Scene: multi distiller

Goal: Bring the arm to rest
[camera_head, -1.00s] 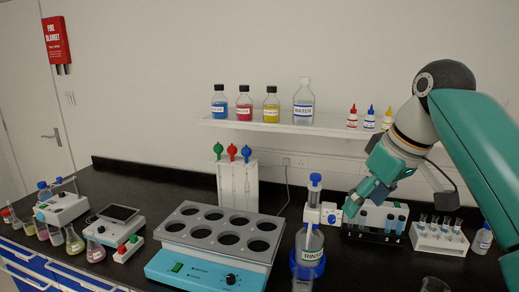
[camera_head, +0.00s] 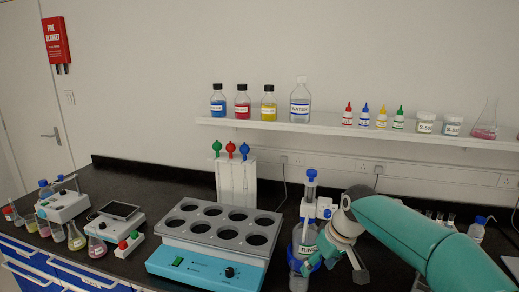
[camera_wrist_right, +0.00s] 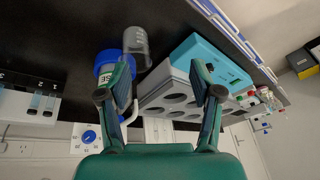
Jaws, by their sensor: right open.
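My right arm (camera_head: 425,240) comes in from the right, low over the front of the bench, bent down at the wrist. My right gripper (camera_head: 342,262) hangs in front of and beside the rinse bottle (camera_head: 304,240), covering part of it; whether they touch cannot be told. In the right wrist view my right gripper (camera_wrist_right: 160,95) has its two fingers spread wide with nothing held between them. The blue-capped rinse bottle (camera_wrist_right: 107,65) shows beyond its left finger. My left gripper is not in view.
A grey bath with round holes (camera_head: 215,222) stands left of the arm. A clear beaker (camera_wrist_right: 137,42) stands near the rinse bottle. The wall shelf (camera_head: 300,127) holds bottles and jars. A tube rack (camera_wrist_right: 30,105) is mostly hidden behind my arm in the head view.

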